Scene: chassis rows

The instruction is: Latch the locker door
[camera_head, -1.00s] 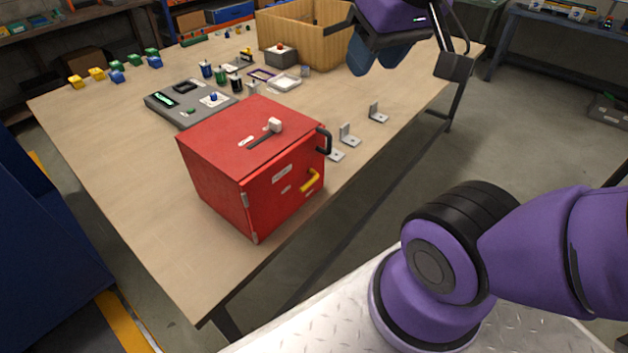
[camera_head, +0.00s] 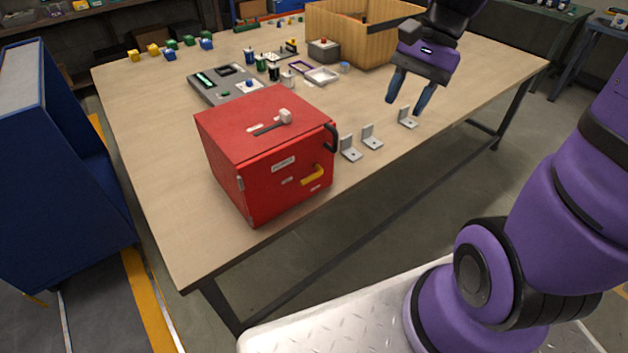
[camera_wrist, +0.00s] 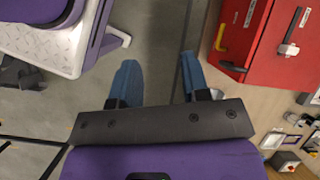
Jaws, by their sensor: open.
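The red locker (camera_head: 240,140) stands at the table's near edge. Its door (camera_head: 262,190) faces front, with hinges on the left, and looks flush or nearly so; I cannot tell if a small gap remains. A yellow handle (camera_head: 313,175) sits on the door and a black handle (camera_head: 331,138) at the upper right corner. A dark lever with a pale block (camera_head: 285,116) lies on top. My gripper (camera_head: 405,106) is open and empty, right of the locker, near the table's front edge. In the wrist view, the locker (camera_wrist: 262,70) is right of my open fingers (camera_wrist: 158,62).
Several metal brackets (camera_head: 372,142) lie along the front edge between locker and gripper. A grey panel (camera_head: 215,85) and small parts lie behind the locker. A wooden bin (camera_head: 350,38) stands at the back. A blue cabinet (camera_head: 55,160) is at the left.

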